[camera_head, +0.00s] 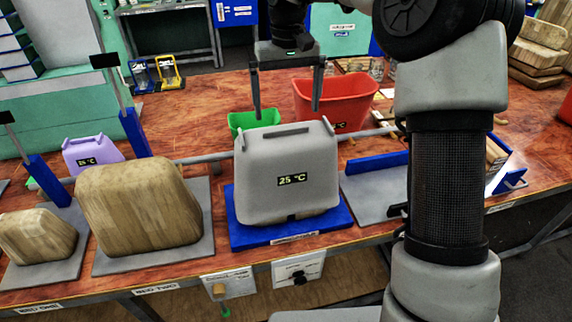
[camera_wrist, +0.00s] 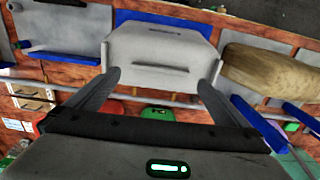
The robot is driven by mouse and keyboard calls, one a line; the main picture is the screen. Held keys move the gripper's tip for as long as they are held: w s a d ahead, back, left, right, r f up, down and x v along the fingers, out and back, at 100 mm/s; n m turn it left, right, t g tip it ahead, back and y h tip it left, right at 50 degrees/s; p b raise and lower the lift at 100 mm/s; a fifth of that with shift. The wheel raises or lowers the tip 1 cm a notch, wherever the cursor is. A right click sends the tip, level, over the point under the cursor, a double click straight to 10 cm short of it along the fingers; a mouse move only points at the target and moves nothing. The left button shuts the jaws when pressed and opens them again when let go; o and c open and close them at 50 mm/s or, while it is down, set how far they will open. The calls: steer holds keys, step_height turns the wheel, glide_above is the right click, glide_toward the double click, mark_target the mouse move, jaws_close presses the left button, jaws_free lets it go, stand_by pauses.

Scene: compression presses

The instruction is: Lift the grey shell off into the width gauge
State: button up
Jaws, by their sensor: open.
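The grey shell (camera_head: 287,172), marked "25 °C", stands upright on a blue base (camera_head: 290,232) at the table's front edge. My gripper (camera_head: 287,112) is open above the shell's far top edge, with one finger toward each side. In the wrist view the shell (camera_wrist: 160,60) lies ahead of and between the two open fingers (camera_wrist: 158,80), and nothing is held. A grey plate with a blue wall (camera_head: 378,160), which may be the width gauge, is right of the shell, partly hidden by my arm.
Wooden forms (camera_head: 137,205) on grey plates stand to the left, with a purple shell (camera_head: 92,153) behind. A red bin (camera_head: 335,100) and a green bin (camera_head: 243,122) sit behind the grey shell. A grey rail (camera_head: 205,158) runs behind the stations. Blue posts with levers (camera_head: 133,130) rise at left.

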mark_target(286, 123)
steer(key=shift+a+f, duration=0.1)
steer(key=shift+f, duration=2.7)
steer(key=c, duration=1.3)
steer(key=shift+r, duration=0.1)
step_height(286, 123, up, 28)
steer(key=p, duration=0.5)
